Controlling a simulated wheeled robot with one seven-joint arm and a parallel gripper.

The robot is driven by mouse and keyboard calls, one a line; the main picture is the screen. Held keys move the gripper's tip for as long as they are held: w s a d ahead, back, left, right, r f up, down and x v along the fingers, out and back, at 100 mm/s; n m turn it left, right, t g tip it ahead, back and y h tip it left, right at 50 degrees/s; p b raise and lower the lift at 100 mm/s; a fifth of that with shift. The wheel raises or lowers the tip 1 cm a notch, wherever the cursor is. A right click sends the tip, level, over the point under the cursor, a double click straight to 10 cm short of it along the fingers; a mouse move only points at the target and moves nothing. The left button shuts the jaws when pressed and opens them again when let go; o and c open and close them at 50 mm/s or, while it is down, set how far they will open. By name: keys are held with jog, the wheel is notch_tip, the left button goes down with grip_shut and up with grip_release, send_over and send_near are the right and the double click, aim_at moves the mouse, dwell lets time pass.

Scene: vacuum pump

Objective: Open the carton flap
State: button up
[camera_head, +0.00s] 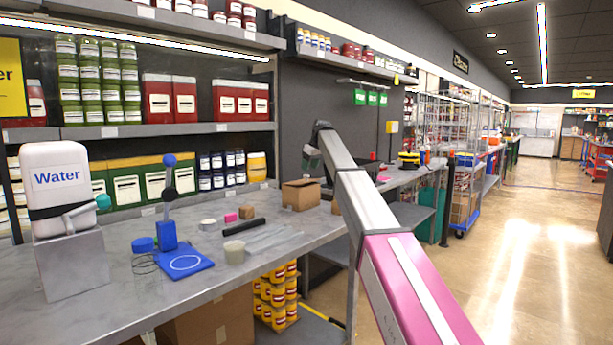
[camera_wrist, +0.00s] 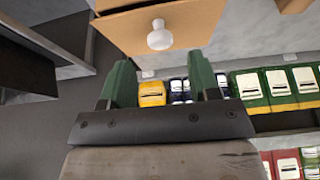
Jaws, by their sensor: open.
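A small brown carton (camera_head: 300,195) stands on the grey workbench, toward its far end. In the wrist view the carton (camera_wrist: 196,22) fills the top middle, with a round white knob (camera_wrist: 159,38) on its brown face. The knob cannot be made out in the head view. My gripper (camera_wrist: 161,72) has its two green fingers wide apart with nothing between them. The knob lies beyond the fingertips, in line with the gap, and appears apart from them. In the head view my gripper (camera_head: 311,158) hangs just above and right of the carton, partly hidden by my arm.
The workbench (camera_head: 130,300) holds a white water container (camera_head: 62,185), a blue stand (camera_head: 168,235), a blue mat (camera_head: 184,262) and a black cylinder (camera_head: 244,227). Stocked shelves (camera_head: 240,126) run behind it. The aisle (camera_head: 500,240) on the right is clear.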

jog(key=x, duration=0.5)
